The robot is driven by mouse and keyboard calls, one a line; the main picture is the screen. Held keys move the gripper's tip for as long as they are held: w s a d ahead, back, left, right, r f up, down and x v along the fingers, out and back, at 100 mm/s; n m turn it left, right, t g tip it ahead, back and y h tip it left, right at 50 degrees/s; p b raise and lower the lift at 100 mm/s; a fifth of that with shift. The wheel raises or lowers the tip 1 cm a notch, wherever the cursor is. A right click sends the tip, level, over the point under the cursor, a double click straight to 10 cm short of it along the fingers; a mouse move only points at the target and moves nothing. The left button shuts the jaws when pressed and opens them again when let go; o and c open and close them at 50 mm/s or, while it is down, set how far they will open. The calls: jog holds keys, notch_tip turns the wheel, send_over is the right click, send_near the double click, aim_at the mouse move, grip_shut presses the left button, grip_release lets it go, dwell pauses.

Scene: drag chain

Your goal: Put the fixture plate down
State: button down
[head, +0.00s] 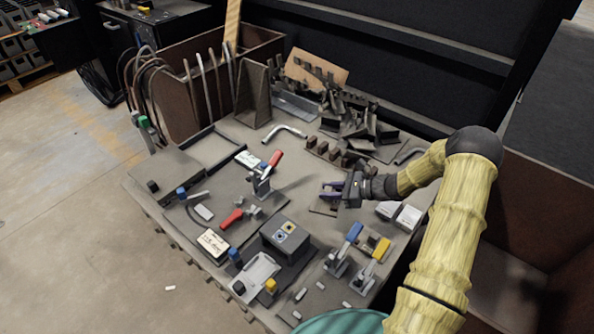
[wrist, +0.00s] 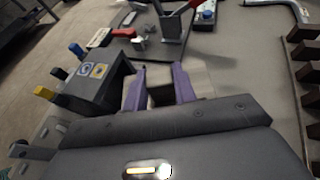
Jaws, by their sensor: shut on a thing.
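My gripper (head: 333,190) is over the middle of the bench, its fingers pointing left in the head view.
A dark box with round blue and yellow marks (head: 286,236) stands left of my gripper. A red-handled clamp (head: 264,176) is behind it. Blue- and yellow-handled clamps (head: 358,252) are in front. White boxes (head: 407,217) sit at right. Brown blocks (head: 335,153) line up behind.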

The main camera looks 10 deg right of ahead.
jog(key=shift+f+b, duration=1.2)
jog(key=shift+f, duration=1.9)
jog(key=shift+f+b, duration=0.75)
jog(key=shift+f, duration=1.1)
jog(key=shift+f, duration=0.1)
jog(key=c, duration=1.1)
grip_release()
jog(key=shift+d+r, duration=0.15)
jog(key=shift+r, duration=0.05)
jog(key=p+v, duration=0.3)
jog(key=v, duration=0.8)
jog(key=shift+s+d, duration=0.15)
jog(key=shift+d, duration=0.1)
